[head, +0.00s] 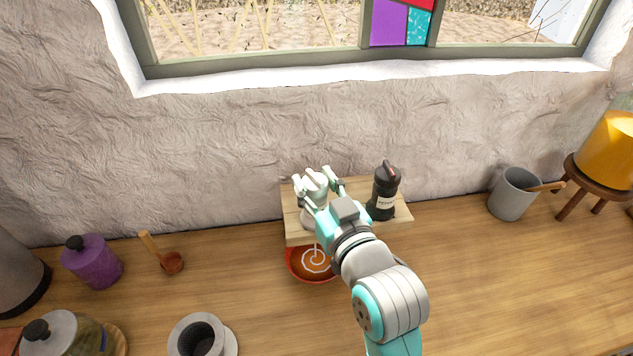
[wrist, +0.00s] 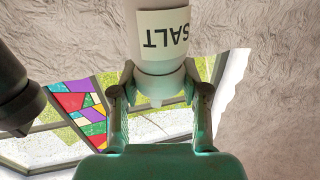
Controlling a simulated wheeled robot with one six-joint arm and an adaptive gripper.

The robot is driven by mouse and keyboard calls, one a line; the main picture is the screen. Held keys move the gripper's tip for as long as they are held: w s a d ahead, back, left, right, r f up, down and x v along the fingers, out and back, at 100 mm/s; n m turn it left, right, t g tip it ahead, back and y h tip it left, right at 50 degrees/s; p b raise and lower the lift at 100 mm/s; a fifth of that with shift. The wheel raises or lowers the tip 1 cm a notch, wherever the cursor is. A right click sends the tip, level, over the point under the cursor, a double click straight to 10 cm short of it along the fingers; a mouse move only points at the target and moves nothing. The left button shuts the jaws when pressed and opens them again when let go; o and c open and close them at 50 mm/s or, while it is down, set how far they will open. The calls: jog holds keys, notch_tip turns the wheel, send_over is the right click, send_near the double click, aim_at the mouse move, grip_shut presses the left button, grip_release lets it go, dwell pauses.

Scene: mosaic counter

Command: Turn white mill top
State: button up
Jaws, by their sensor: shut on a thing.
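The white mill (head: 313,185) stands on a small wooden riser shelf at the back of the counter. In the wrist view its white body (wrist: 163,60) carries a label reading SALT, and it appears upside down in that picture. My gripper (head: 318,186) is around the mill's top, one finger on each side. In the wrist view my gripper (wrist: 160,88) has its fingers against the sides of the white top. The mill's lower part is partly hidden by my gripper in the head view.
A black mill (head: 383,190) stands right of the white one on the wooden riser (head: 294,222). A red bowl (head: 297,274) with a white swirl sits below. A grey mug (head: 513,194) is at right; a purple jar (head: 92,262) and wooden spoon (head: 165,258) are at left.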

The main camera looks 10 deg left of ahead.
jog(key=m+h, duration=0.1)
jog(key=h, duration=0.1)
jog(key=m+t+h, duration=0.1)
jog(key=m+h, duration=0.1)
jog(key=h, duration=0.1)
jog(key=m+t+h, duration=0.1)
jog(key=m+h, duration=0.1)
jog(key=h, duration=0.1)
jog(key=shift+a, duration=0.25)
jog(key=shift+m+g+h, duration=0.25)
jog(key=shift+m+h, duration=1.15)
jog(key=shift+h, duration=0.6)
jog(key=shift+m+g+h, duration=0.25)
jog(key=shift+m+h, duration=1.15)
jog(key=shift+h, duration=0.6)
jog(key=shift+h, duration=0.3)
jog(key=o, duration=1.2)
jog(key=shift+d, duration=0.1)
jog(key=v, duration=1.2)
jog(key=shift+r, duration=0.1)
